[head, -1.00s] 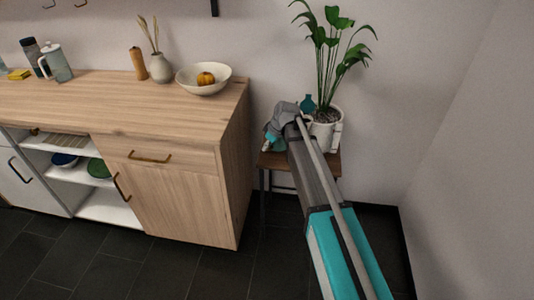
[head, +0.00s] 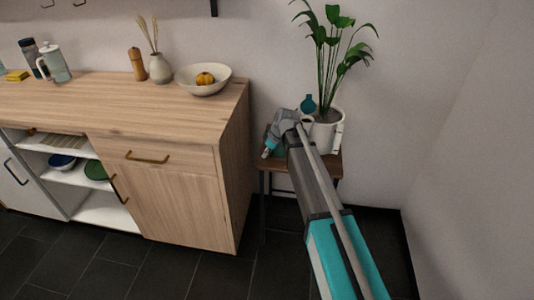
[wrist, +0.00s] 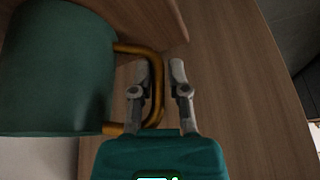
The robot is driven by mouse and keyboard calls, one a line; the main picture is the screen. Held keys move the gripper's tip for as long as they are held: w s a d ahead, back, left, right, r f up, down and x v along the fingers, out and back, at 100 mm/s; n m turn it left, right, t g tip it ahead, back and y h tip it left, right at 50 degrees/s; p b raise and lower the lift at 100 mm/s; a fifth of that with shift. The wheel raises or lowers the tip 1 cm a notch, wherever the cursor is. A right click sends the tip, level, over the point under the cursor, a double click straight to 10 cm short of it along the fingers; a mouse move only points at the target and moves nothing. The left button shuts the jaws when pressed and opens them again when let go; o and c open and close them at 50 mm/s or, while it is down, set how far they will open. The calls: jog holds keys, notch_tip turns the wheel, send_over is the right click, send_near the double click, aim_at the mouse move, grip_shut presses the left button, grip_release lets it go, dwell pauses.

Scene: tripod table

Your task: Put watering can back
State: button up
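The watering can (wrist: 55,65) shows in the wrist view as a dark green body at the left, with a looped brass handle (wrist: 158,92) reaching to the right. My gripper (wrist: 161,68) is at the handle, with one finger on each side of its outer bar. The fingers look apart, with a gap to the bar on the right side; contact on the left is unclear. In the head view my gripper (head: 270,147) is over the small wooden table (head: 327,163). My arm hides much of that table top, and I cannot make out the can there with certainty.
Walls stand behind and right.

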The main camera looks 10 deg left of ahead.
jog(key=shift+o, duration=1.2)
jog(key=shift+r, duration=0.1)
jog(key=p+v, duration=0.3)
jog(key=shift+r, duration=0.2)
jog(key=p+v, duration=0.8)
jog(key=shift+d+r, duration=0.2)
jog(key=shift+r, duration=0.1)
jog(key=s+d+f+m+g+h, duration=0.1)
jog(key=s+d+m+h, duration=0.3)
jog(key=s+d+m, duration=0.9)
jog(key=s+d, duration=1)
jog(key=s, duration=0.1)
jog(key=shift+f, duration=0.25)
